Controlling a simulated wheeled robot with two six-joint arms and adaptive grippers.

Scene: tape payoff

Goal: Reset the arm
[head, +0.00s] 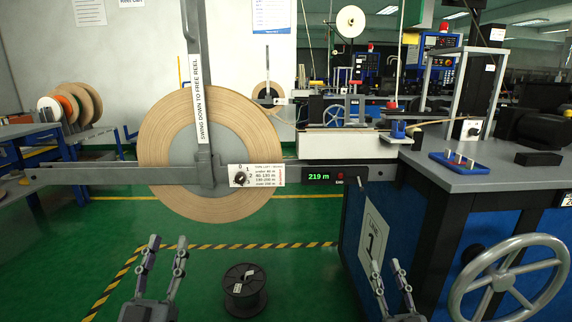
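A grey arm (195,40) stands upright in front of the large tan tape reel (160,130) in the head view. Its white label (200,100) reads "SWING DOWN TO FREE REEL". The arm's lower end meets a grey block (206,170) on a horizontal bar. A dial (240,176) with a printed tension table sits right of the block. A display (318,176) reads 219 m. My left gripper (167,242) is open and empty, below the reel and apart from it. My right gripper (384,266) is open and empty, in front of the blue machine cabinet.
A black spool (243,290) stands on the green floor between my grippers. A grey handwheel (512,280) and the machine table (475,178) are at the right. Several reels (85,103) stand on a rack at the left. Striped tape (120,270) marks the floor.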

